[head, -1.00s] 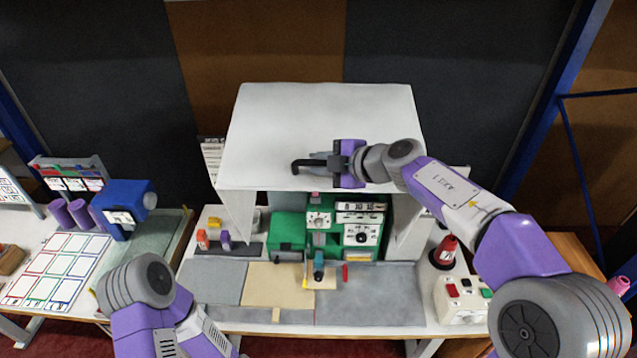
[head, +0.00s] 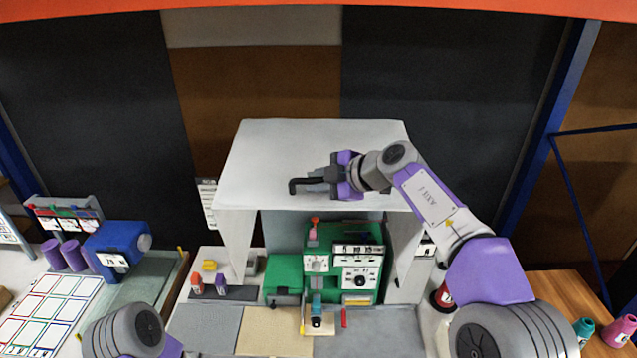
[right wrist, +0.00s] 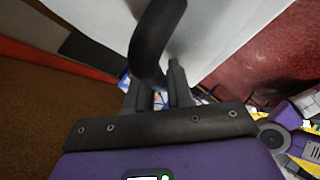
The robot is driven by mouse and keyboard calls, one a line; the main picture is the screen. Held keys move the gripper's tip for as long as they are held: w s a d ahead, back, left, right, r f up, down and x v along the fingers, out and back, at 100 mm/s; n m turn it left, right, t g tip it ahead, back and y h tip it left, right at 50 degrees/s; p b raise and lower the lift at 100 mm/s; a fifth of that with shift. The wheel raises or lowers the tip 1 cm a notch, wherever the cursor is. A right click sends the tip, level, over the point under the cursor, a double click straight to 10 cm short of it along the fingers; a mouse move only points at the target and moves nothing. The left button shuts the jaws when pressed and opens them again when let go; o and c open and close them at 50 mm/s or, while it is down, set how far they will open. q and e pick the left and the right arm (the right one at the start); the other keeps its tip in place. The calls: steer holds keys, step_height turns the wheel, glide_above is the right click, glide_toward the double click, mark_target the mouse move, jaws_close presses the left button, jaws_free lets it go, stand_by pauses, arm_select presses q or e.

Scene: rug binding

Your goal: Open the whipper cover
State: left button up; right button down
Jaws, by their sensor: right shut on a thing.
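The whipper cover (head: 300,150) is a white hood, raised above the green whipper machine (head: 345,262). Its black bent handle (head: 297,186) projects near the front edge of the cover's top face. My right gripper (head: 325,180) is shut on the handle, reaching in from the right. In the right wrist view, the dark curved handle (right wrist: 155,40) rises from between my fingers (right wrist: 160,92), with the white cover (right wrist: 235,35) behind. The machine's front, with dials and labels, shows under the cover. My left arm shows at the lower left; its gripper is out of view.
A blue machine (head: 118,250) and purple spools (head: 62,255) stand at the left. Teal and pink spools stand on a wooden surface at the far right.

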steer(key=c, duration=1.1)
jaws_free()
steer(key=shift+w, duration=0.15)
steer(key=shift+s+d+r, duration=0.3)
steer(key=shift+s+d, duration=0.05)
steer(key=v, duration=0.6)
steer(key=shift+s+d, duration=0.15)
steer(key=shift+d, duration=0.05)
